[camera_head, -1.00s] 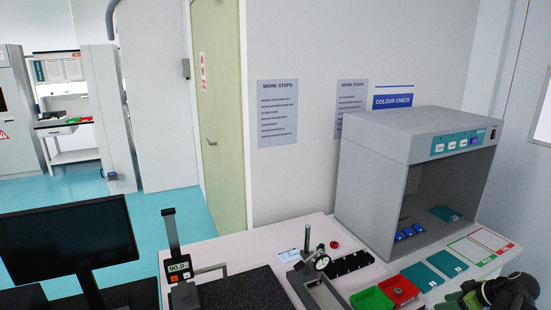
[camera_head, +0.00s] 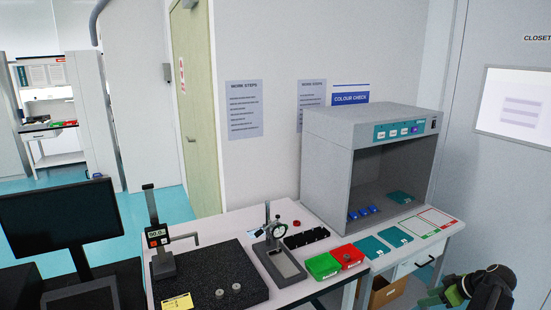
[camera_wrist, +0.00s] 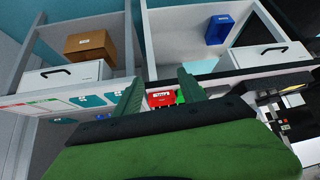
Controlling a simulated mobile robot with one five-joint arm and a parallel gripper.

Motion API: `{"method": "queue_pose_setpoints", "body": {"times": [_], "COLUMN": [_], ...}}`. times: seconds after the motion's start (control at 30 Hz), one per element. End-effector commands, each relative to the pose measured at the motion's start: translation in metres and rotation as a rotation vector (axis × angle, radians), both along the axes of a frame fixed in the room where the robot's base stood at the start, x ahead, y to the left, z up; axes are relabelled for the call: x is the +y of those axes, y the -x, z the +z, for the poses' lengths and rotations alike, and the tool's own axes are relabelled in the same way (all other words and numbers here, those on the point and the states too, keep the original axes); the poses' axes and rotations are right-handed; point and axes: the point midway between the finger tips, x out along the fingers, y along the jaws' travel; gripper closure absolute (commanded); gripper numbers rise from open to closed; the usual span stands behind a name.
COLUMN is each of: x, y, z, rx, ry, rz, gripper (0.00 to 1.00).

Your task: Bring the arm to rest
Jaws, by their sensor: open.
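My gripper (camera_wrist: 160,82) shows in the wrist view as two green fingers standing apart, with nothing held between them. Beyond the fingers, at a distance, a red bin (camera_wrist: 161,99) shows in the gap. In the head view my arm, black and green, is folded low at the bottom right, in front of the bench's right end. It is clear of the bench things in that picture. The fingertips are small there, and their gap is hard to make out.
The bench (camera_head: 215,226) carries a black plate (camera_head: 235,268) with a gauge, a dial stand (camera_head: 273,240), green (camera_head: 323,266) and red bins and a grey colour-check booth (camera_head: 320,170). A monitor (camera_head: 60,220) stands at left. A cardboard box (camera_wrist: 90,45) sits under the bench.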

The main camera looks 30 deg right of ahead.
Motion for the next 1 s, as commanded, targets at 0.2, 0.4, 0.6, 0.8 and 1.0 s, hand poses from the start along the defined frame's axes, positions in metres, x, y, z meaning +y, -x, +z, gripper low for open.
{"method": "queue_pose_setpoints", "body": {"times": [0.2, 0.4, 0.6, 0.8, 1.0], "x": [0.023, 0.056, 0.117, 0.24, 0.408], "y": [-0.043, -0.094, -0.161, -0.245, -0.296], "z": [0.0, 0.0, 0.0, -0.006, -0.019], "rx": [-0.001, -0.001, 0.002, 0.044, 0.171], "ry": [0.0, 0.001, 0.002, 0.023, 0.033], "rz": [0.074, 0.166, 0.303, 0.541, 0.744], "gripper": [0.52, 0.52, 0.52, 0.52, 0.52]}}
